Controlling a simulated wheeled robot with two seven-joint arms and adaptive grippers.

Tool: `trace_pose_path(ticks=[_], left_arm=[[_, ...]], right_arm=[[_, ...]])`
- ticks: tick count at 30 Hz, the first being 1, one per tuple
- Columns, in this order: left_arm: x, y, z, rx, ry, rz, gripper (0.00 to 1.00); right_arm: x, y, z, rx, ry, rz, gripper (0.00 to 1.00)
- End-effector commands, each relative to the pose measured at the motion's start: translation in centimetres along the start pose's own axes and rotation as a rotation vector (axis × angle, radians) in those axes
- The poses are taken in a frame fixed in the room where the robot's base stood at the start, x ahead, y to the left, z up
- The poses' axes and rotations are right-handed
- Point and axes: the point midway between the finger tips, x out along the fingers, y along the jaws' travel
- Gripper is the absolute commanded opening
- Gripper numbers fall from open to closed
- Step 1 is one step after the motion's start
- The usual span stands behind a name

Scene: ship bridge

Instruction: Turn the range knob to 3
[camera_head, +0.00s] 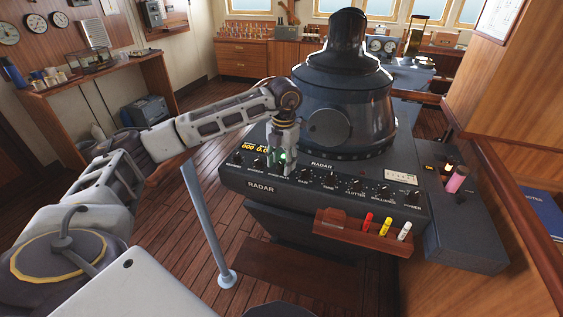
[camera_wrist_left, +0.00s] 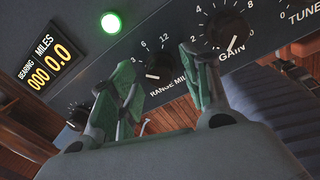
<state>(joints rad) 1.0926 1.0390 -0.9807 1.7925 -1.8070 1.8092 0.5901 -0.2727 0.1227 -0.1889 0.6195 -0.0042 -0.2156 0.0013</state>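The radar console (camera_head: 262,188) stands in front of me with a row of knobs. My left gripper (camera_head: 281,160) is at its panel, by a lit green lamp. In the left wrist view, the black range knob (camera_wrist_left: 158,67) lies between the two green fingers of the open gripper (camera_wrist_left: 157,66). A gap shows on both sides of the knob. The scale shows 3, 6 and 12 above it; the left finger may hide part of it. A white mark shows at the knob's lower left. In the head view the gripper hides the knob. My right gripper is out of view.
The gain knob (camera_wrist_left: 227,31) is close beside the right finger. Another knob (camera_wrist_left: 77,116) is at the lower left, near the yellow bearing display (camera_wrist_left: 48,65). A wooden pen holder (camera_head: 340,228) with coloured markers sticks out at the console's front.

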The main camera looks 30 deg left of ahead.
Motion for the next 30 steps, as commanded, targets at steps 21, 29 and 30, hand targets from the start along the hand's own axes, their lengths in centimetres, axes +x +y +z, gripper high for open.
trace_pose_path(ticks=[21,29,30], left_arm=[[-4.2,-0.1,0.1,0.001,-0.003,-0.001,0.47],[-8.1,0.0,0.1,0.000,-0.002,-0.001,0.47],[-8.7,0.0,0.1,0.000,-0.002,-0.001,0.47]], right_arm=[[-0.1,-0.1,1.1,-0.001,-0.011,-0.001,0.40],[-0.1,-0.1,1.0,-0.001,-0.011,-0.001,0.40],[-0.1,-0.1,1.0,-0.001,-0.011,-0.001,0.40]])
